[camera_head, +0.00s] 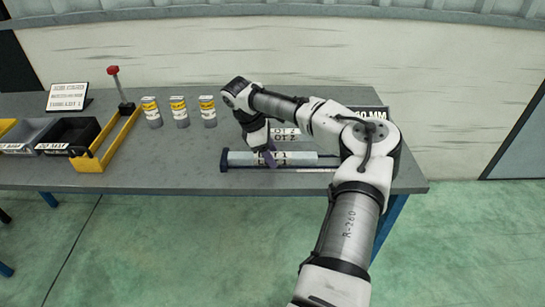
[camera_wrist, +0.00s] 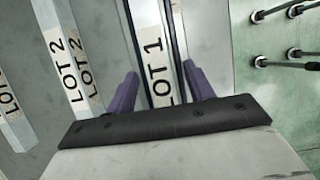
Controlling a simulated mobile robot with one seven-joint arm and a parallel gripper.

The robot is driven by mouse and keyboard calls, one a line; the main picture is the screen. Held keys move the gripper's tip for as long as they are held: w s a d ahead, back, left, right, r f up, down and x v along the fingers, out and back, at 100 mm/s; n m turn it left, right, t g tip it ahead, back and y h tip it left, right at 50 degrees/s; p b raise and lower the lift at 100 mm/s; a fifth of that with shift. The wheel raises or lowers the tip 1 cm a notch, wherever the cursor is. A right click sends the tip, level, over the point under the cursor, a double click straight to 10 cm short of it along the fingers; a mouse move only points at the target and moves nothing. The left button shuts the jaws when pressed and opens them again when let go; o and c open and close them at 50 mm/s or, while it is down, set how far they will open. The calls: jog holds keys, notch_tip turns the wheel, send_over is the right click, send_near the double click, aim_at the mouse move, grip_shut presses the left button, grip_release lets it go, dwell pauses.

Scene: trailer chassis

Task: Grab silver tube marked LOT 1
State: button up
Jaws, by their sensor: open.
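The silver tube marked LOT 1 (camera_wrist: 148,30) runs up the middle of the wrist view, its black-on-white label facing the camera. In the head view the tube (camera_head: 300,156) lies lengthwise in a dark holder near the table's front edge. My gripper (camera_wrist: 163,80) is open, with its purple fingers on either side of the tube around the label. I cannot tell whether the fingers touch it. In the head view my gripper (camera_head: 268,158) is over the tube, and my arm hides part of the holder's right side.
On the table (camera_head: 190,165) are several yellow-and-white cans (camera_head: 179,110), a yellow frame (camera_head: 100,155), a black bin (camera_head: 68,136) and a red-topped post (camera_head: 120,90). Dark-tipped rods (camera_wrist: 275,12) show right in the wrist view.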

grip_shut()
dwell(0.4)
